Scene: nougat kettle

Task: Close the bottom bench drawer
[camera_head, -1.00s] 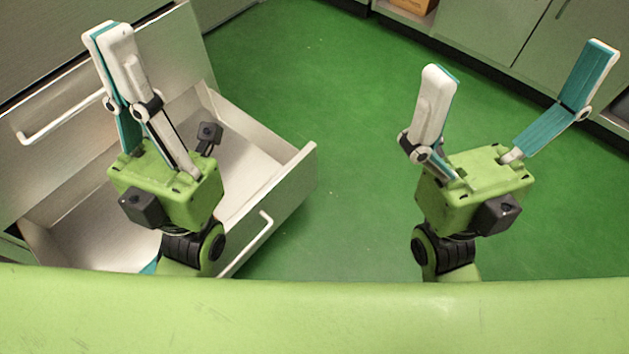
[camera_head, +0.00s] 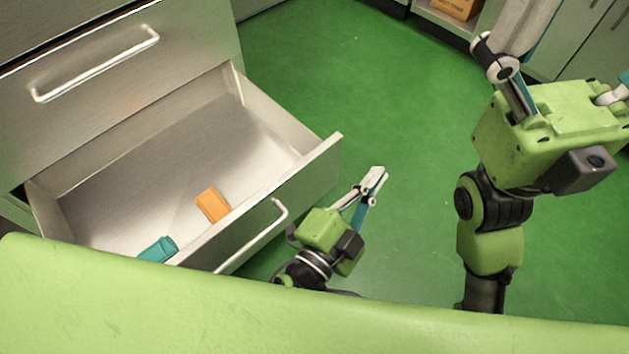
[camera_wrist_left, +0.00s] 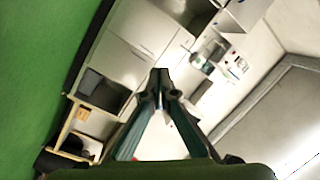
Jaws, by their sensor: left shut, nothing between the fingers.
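The bottom bench drawer (camera_head: 285,190) stands pulled out at the left of the head view, with its white bar handle (camera_head: 262,232) on the front panel. Inside lie an orange block (camera_head: 213,205) and a teal object (camera_head: 158,249). My left gripper (camera_head: 376,172) is shut and empty, out over the green floor to the right of the drawer front and apart from it. Its shut fingers also show in the left wrist view (camera_wrist_left: 160,85). My right gripper is at the upper right of the head view; its fingers run partly out of the frame.
A closed drawer with a bar handle (camera_head: 100,65) sits above the open one. Green floor (camera_head: 340,80) lies free between the drawer and my right arm. Cabinets with an orange box (camera_head: 455,8) line the back. My green body covers the bottom edge.

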